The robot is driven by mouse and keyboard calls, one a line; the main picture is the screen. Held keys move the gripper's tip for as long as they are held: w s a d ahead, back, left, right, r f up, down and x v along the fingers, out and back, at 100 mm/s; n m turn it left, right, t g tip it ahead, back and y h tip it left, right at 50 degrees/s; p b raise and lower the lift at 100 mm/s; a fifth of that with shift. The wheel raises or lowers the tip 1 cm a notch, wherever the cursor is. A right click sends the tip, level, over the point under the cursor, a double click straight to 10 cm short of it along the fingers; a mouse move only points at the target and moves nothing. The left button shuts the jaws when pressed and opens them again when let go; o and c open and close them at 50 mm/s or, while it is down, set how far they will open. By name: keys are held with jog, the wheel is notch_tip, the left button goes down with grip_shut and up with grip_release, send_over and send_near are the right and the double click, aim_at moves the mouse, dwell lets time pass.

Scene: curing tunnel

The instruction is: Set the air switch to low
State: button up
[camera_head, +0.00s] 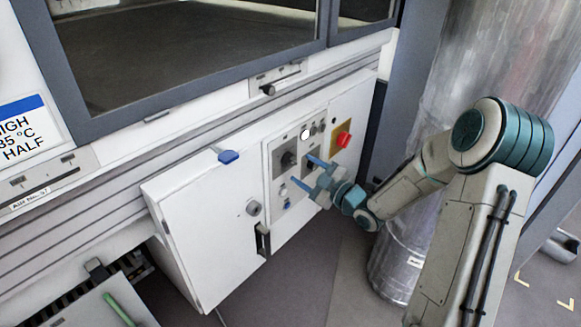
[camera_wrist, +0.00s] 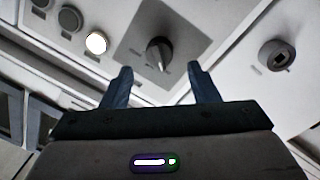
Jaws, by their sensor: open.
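A dark rotary knob (camera_wrist: 158,53) sits on a grey plate (camera_wrist: 135,38) in the wrist view, with its pointer toward the bottom of the picture. The labels around it are too blurred to read. It looks like the dark knob (camera_head: 288,160) on the control panel in the head view. My gripper (camera_head: 302,168) is open in front of that panel. In the wrist view my gripper's (camera_wrist: 160,68) blue fingers stand apart, one to each side below the knob, with nothing held. I cannot tell how far the fingertips are from the panel.
A red knob (camera_head: 343,139) on yellow and a lit white button (camera_head: 305,134) sit near the knob. A round lock (camera_head: 253,208) is on the cabinet door. A sign (camera_head: 28,128) reads HIGH, 35 °C, HALF.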

aim_at(295, 164)
jog(key=shift+x, duration=2.35)
jog(key=c, duration=1)
jog(key=shift+s, duration=0.1)
jog(key=m+p, duration=0.2)
jog(key=m, duration=0.1)
jog(key=m+p, duration=0.2)
jog(key=m, duration=0.1)
jog(key=shift+r+g, duration=0.2)
jog(key=shift+g, duration=0.1)
jog(key=shift+f+m+p, duration=0.2)
jog(key=shift+m+p, duration=0.95)
jog(key=shift+m, duration=0.65)
jog(key=shift+f, duration=0.1)
